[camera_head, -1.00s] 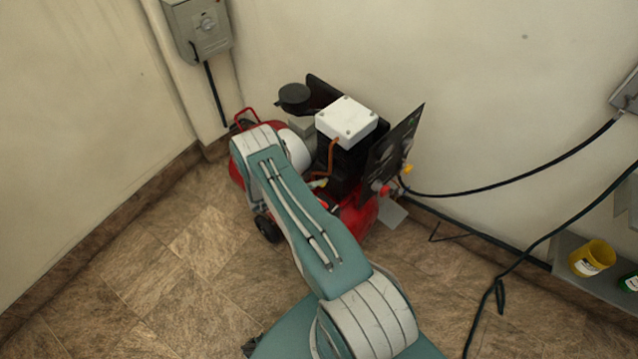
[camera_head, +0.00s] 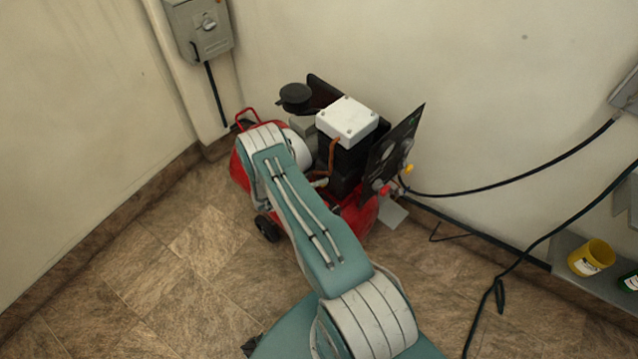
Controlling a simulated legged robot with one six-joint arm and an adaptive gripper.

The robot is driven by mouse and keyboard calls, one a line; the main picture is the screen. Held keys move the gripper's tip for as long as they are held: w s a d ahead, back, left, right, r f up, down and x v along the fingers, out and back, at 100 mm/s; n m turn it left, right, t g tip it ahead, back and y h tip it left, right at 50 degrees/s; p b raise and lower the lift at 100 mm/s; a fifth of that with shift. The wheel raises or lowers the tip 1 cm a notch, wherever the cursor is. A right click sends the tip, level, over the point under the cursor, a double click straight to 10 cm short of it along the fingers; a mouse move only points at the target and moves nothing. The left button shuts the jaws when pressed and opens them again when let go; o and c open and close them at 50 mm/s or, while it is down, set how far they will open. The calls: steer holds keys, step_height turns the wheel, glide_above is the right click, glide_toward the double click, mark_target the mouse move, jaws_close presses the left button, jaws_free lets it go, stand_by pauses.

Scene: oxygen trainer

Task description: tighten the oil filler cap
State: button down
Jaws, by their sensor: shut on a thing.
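The red compressor (camera_head: 352,218) stands on the floor by the wall, with a black pump body and a white box-shaped top (camera_head: 347,119). My teal and white arm reaches over the left side of the compressor and covers part of it. My gripper is hidden beyond the arm's far end, so its fingers cannot be seen. The oil filler cap cannot be made out; the arm covers the lower front of the pump.
A black panel with red and yellow knobs (camera_head: 393,150) stands on the compressor's right. A grey switch box (camera_head: 200,27) hangs on the wall. Black cables (camera_head: 520,258) run at the right. Floor at lower left is clear.

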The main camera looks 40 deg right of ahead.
steer(key=m+t, duration=0.1)
steer(key=m, duration=0.1)
steer(key=shift+m+t+y, duration=0.4)
steer(key=shift+s+m+t+y, duration=0.1)
steer(key=shift+m+t+y, duration=0.2)
steer(key=shift+m+t, duration=0.9)
steer(key=shift+m, duration=0.4)
steer(key=shift+c, duration=2.1)
jaws_free()
steer(key=shift+d, duration=0.1)
steer(key=v, duration=1.2)
steer(key=shift+w, duration=0.25)
steer(key=shift+w, duration=0.1)
